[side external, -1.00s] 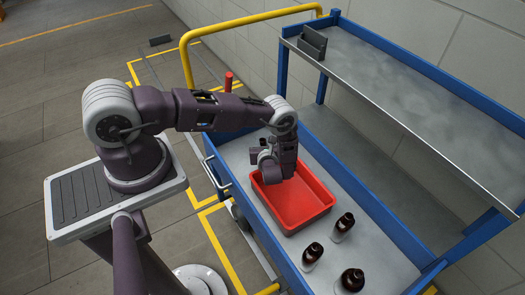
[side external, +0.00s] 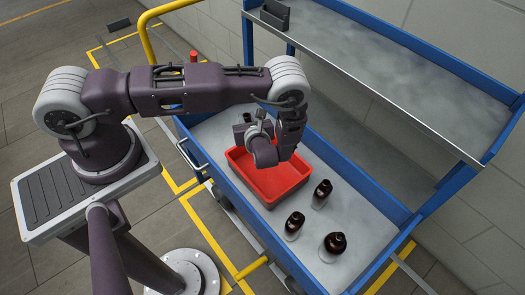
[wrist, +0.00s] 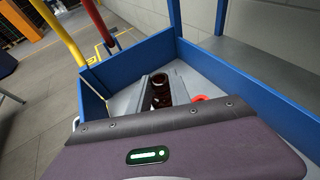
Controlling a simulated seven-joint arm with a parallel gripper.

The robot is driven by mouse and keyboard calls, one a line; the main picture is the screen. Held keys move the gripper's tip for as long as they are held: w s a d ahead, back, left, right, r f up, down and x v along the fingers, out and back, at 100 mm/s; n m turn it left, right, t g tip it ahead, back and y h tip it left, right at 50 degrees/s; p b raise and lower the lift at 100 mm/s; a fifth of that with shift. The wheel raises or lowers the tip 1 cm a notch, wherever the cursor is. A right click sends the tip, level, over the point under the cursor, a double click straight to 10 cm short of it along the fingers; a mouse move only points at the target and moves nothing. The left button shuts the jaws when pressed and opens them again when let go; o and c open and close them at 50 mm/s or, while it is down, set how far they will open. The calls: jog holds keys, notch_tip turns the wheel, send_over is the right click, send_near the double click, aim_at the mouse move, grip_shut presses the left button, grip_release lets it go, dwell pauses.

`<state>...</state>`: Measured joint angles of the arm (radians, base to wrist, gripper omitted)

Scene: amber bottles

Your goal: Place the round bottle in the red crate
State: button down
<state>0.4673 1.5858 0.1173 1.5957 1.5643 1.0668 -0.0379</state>
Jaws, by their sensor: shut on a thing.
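My gripper (side external: 245,126) is at the far left end of the red crate (side external: 292,190) in the side view, partly hidden by my wrist. It is shut on a dark amber bottle (wrist: 162,88), whose ringed neck shows between the fingers in the wrist view. A small dark piece of that bottle (side external: 247,117) shows behind the gripper in the side view. The lower end of the bottle is hidden, so its shape and its height over the cart deck cannot be told. The crate is open, and its visible floor is empty.
Three other dark bottles stand upright on the deck right of the crate: one behind (side external: 321,193), one in front (side external: 294,225) and a rounder one (side external: 334,246). The blue cart rim (side external: 225,192) surrounds the deck. A grey shelf (side external: 370,70) rises behind.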

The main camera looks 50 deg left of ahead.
jog(key=s+d, duration=0.3)
jog(key=d, duration=0.4)
notch_tip(320, 180, down, 10)
jog(key=shift+a, duration=0.15)
jog(key=shift+f, duration=0.1)
jog(key=c, duration=1.2)
grip_release()
